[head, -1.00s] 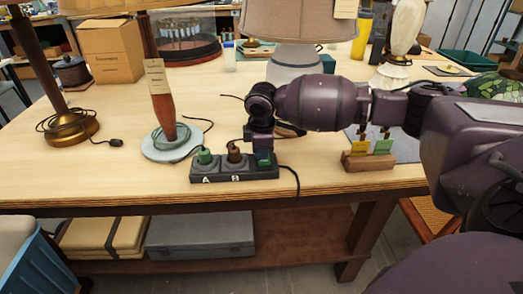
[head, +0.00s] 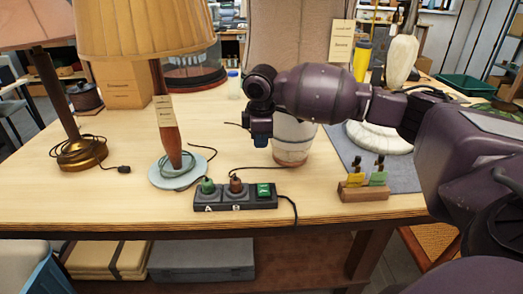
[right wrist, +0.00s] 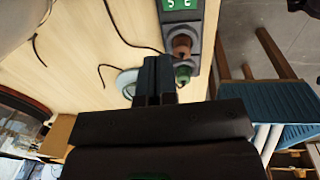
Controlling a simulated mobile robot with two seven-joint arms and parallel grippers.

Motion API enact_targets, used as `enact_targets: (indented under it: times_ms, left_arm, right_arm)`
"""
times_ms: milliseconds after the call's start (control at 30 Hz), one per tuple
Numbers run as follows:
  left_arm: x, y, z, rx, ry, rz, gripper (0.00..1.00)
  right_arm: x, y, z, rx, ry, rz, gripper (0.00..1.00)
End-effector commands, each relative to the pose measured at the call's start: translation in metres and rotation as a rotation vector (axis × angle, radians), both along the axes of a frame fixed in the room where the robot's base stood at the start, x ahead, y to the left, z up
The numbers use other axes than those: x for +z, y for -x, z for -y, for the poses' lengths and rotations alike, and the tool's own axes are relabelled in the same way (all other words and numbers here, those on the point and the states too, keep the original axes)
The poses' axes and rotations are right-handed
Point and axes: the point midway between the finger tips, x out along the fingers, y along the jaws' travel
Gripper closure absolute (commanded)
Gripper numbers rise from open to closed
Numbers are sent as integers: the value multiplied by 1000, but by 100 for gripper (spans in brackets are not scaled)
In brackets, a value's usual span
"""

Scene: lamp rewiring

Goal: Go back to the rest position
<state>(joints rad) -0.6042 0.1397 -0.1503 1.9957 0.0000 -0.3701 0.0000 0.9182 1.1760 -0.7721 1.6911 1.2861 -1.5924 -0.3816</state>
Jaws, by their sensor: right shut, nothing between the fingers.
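My right gripper (head: 260,136) is shut and empty. It hangs in the air above and behind the power strip, in front of the grey-white lamp base. In the right wrist view its closed fingers (right wrist: 157,80) stand out over the table, apart from the strip. The black power strip (head: 234,206) lies near the table's front edge. It holds a green plug (head: 208,186) at A, a brown plug (head: 236,184) at B and a green switch (head: 264,190) at its right end. My left gripper is not in view.
A lamp with a tan shade (head: 135,30) and a brass-based lamp (head: 82,152) stand at left. A grey-white lamp base (head: 292,142) is close behind my gripper. A wooden block (head: 362,194) with yellow and green tags is at right. The table's front left (head: 90,205) is clear.

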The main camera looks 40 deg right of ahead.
Motion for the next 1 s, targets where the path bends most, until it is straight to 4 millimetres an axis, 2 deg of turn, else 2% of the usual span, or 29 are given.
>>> enact_targets:
  times_ms: [333,733,900,1000]
  left_arm:
    - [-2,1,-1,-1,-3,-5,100]
    - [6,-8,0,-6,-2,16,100]
    - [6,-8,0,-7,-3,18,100]
    - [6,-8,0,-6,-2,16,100]
  right_arm:
    - [4,0,1,-1,0,-1,100]
    - [5,-2,-1,-17,-10,11,100]
    - [10,-26,-6,-51,-39,169,100]
    - [25,-48,-12,-54,-57,331,100]
